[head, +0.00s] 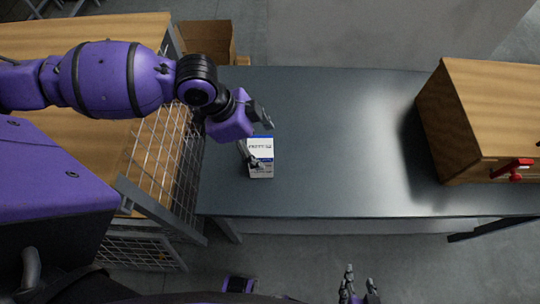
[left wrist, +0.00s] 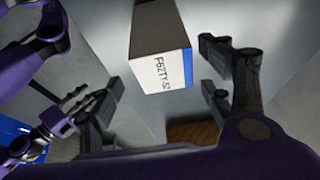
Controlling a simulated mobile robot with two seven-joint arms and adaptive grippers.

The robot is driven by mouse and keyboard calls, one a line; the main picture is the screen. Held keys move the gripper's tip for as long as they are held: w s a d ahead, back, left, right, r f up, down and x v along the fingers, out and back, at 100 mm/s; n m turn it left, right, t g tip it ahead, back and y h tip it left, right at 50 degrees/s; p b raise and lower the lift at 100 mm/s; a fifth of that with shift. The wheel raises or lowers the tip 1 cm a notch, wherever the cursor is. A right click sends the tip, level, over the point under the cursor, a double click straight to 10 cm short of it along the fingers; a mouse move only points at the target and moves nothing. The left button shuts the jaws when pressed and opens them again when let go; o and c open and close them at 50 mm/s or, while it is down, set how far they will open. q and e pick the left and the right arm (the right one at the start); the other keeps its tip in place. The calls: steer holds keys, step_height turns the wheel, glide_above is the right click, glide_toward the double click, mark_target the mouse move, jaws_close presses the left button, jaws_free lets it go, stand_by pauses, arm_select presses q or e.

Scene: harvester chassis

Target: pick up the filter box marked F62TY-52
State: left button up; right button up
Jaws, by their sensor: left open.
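The filter box (head: 261,171) is white with a blue edge and stands on the grey table. In the left wrist view the box (left wrist: 158,40) shows the print F62TY-52, its last characters close to the blue edge. My left gripper (head: 259,138) is open at the box, with one finger beyond its far side and one over its near part. In the left wrist view the box lies ahead between the spread fingers, with gaps on both sides, not gripped. My right gripper (head: 359,278) is at the bottom of the head view, its fingers apart and empty, away from the table.
The grey table (head: 330,140) is bare right of the box. A wooden box with a red latch (head: 512,168) stands at its right end. A wire-mesh shelf with a wooden top (head: 155,160) borders it on the left. An open carton (head: 207,40) is behind.

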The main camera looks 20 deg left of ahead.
arm_select(q)
steer(key=shift+w+d+f, duration=0.1)
steer(key=shift+d, duration=0.2)
steer(key=shift+d+f, duration=0.2)
steer(key=shift+f, duration=0.1)
steer(key=x, duration=0.3)
steer(key=a+x, duration=0.1)
steer(key=x, duration=0.3)
steer(key=shift+w+a+f, duration=0.15)
steer(key=shift+c, duration=0.3)
steer(key=c, duration=1.6)
